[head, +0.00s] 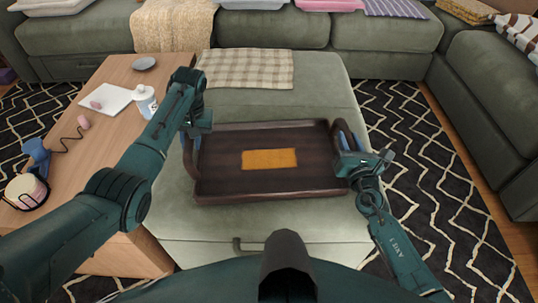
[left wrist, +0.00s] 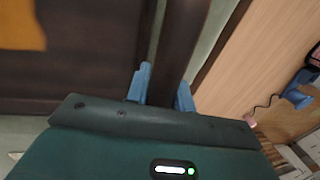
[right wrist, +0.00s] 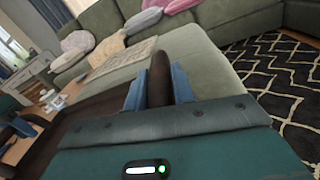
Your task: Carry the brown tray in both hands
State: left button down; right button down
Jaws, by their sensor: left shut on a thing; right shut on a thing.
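The brown tray (head: 225,180) is dark and rectangular, with a raised rim and a curved handle at each short side. A flat orange-yellow rectangle (head: 269,159) lies in its middle. The tray is over the green ottoman; I cannot tell whether it touches it. My left gripper (head: 192,132) is at the left handle, and in the left wrist view its blue fingers (left wrist: 163,90) are on both sides of the handle (left wrist: 182,40). My right gripper (head: 345,145) is at the right handle; in the right wrist view its fingers (right wrist: 158,85) close around that handle (right wrist: 158,72).
The green ottoman (head: 300,220) carries a checked cloth (head: 245,69) behind the tray. At left, a wooden table (head: 115,155) holds a white bottle (head: 146,101), a blue hair dryer (head: 37,153) and small items. A green sectional sofa (head: 270,30) lines the back and right. Patterned rug (head: 440,200) lies right.

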pick_arm(q)
jog(key=shift+r, duration=0.1)
pick_arm(e)
jog(key=shift+r, duration=0.15)
